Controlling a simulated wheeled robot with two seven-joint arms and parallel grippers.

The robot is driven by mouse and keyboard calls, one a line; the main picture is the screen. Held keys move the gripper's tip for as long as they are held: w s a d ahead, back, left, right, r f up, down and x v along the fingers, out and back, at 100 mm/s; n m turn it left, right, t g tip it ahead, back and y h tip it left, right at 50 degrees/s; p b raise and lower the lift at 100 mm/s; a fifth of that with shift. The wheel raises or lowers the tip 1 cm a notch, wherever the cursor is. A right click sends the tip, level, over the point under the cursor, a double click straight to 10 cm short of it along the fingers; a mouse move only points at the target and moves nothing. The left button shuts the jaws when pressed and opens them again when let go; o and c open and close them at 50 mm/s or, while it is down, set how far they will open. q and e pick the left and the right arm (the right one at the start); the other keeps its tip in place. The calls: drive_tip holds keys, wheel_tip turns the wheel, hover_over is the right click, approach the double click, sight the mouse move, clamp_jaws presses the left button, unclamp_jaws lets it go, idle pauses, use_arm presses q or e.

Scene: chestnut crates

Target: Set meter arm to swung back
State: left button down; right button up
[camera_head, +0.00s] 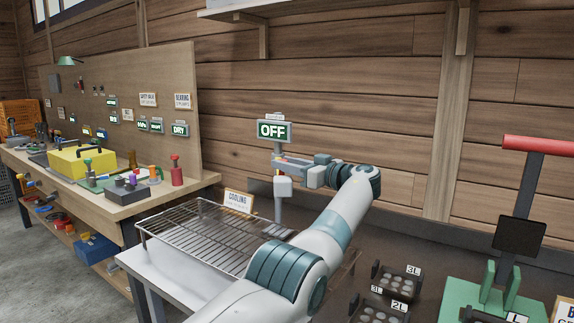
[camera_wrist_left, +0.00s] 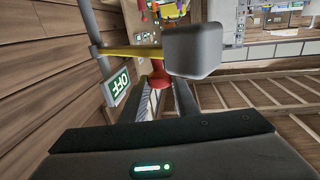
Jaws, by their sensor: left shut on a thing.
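The OFF sign (camera_head: 274,131) is lit above a thin post behind the wire rack; it also shows in the left wrist view (camera_wrist_left: 117,87). The meter arm shows in the left wrist view as a yellow bar (camera_wrist_left: 125,51) running from the post to a grey block (camera_wrist_left: 197,50). A red knob (camera_wrist_left: 158,76) sits by the bar. My left gripper (camera_head: 281,162) is at the post, below the sign, its fingers (camera_wrist_left: 160,88) shut on the red knob. A pale block (camera_head: 283,187) shows just under the gripper. My right gripper is not in view.
A wire rack (camera_head: 193,233) with a COOLING card (camera_head: 238,201) lies left of my left arm. Small labelled trays (camera_head: 399,280) and a green stand (camera_head: 480,293) are at the right. A cluttered workbench (camera_head: 185,190) stands at the far left.

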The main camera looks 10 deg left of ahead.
use_arm(q)
drive_tip(key=c, duration=1.4)
unclamp_jaws()
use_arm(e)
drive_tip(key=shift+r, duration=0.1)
use_arm(q)
drive_tip(key=shift+d, duration=0.1)
drive_tip(key=shift+b+v, duration=0.6)
drive_tip(key=shift+v, duration=8)
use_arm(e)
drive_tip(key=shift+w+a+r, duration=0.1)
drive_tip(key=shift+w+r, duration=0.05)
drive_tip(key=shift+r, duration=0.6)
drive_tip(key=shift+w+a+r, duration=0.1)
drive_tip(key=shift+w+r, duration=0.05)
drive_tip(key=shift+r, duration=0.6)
